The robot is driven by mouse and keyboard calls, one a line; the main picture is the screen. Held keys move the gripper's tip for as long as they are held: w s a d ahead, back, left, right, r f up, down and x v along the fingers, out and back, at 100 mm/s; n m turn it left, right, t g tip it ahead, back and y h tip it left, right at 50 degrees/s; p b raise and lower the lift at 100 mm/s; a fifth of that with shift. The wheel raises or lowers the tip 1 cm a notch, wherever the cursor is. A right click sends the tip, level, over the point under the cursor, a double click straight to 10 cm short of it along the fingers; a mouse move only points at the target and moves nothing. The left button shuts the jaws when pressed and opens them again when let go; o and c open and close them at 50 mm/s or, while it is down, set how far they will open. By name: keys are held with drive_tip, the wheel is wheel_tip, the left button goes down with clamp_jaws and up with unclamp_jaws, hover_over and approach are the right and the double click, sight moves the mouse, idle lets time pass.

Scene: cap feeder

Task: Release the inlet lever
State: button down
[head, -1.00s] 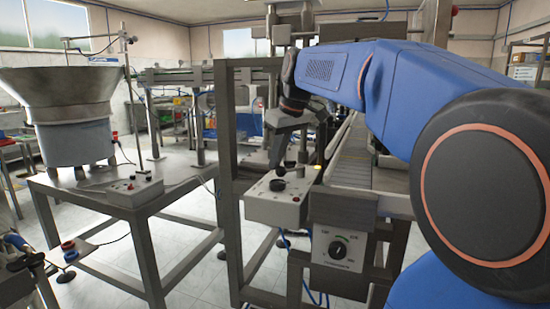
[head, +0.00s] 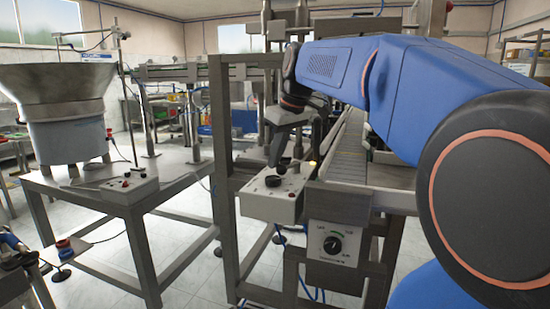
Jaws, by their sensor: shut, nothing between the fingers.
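A light grey control box (head: 272,205) stands on the frame in the middle of the head view. Its top has a black round control (head: 272,181) and small buttons. A small dark knob (head: 284,162) shows close beside my fingertips; I cannot tell for sure which part is the inlet lever. My gripper (head: 275,163) points down over the back of the box top, shut and empty. Its fingertips are just behind the black control. Whether they touch the box or a lever is not clear.
A panel with a dial (head: 334,243) is at the box's front right. A conveyor (head: 345,160) runs away behind it. A metal post (head: 222,170) stands left of the box. Further left, a bowl feeder (head: 62,135) and another control box (head: 122,187) share a table.

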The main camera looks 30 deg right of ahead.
drive_tip(key=w, duration=0.1)
drive_tip(key=w+a+r, duration=0.1)
drive_tip(key=w+a, duration=0.1)
drive_tip(key=shift+w+r, duration=0.2)
drive_tip(key=shift+r, duration=0.1)
drive_tip(key=d+v, duration=0.1)
drive_tip(key=v, duration=0.8)
drive_tip(key=shift+s, duration=0.1)
